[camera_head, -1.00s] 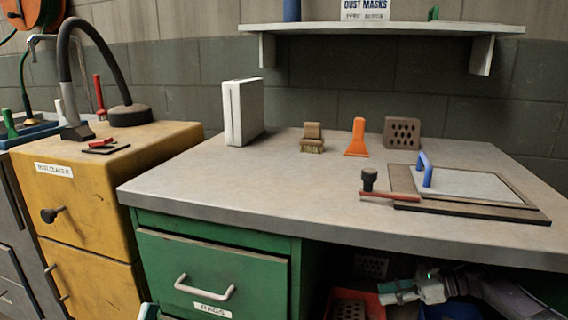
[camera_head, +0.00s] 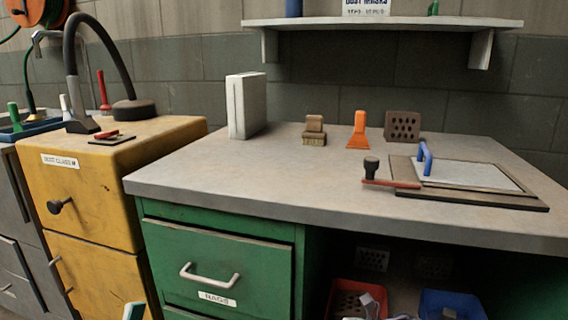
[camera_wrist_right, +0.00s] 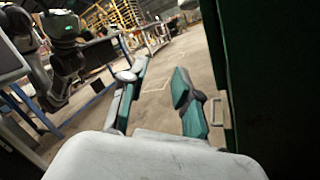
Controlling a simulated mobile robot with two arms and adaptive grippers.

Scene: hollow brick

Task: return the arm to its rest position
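My right gripper (camera_wrist_right: 158,88) shows in the right wrist view. Its two grey and teal fingers stand apart with nothing between them, so it is open and empty. In the head view, grey pieces that look like part of my right arm show at the bottom edge, in front of the bins under the bench. A teal tip (camera_head: 134,312) at the bottom left of the head view looks like part of my left gripper. The rest of it is out of frame, so its opening cannot be told.
A red bin (camera_head: 333,302) and a blue bin (camera_head: 424,302) stand under the workbench (camera_head: 250,185). A green drawer unit (camera_head: 215,262) is left of them. A hollow brick (camera_head: 402,126) stands on the benchtop. The wrist view shows open floor (camera_wrist_right: 158,110) beyond the fingers.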

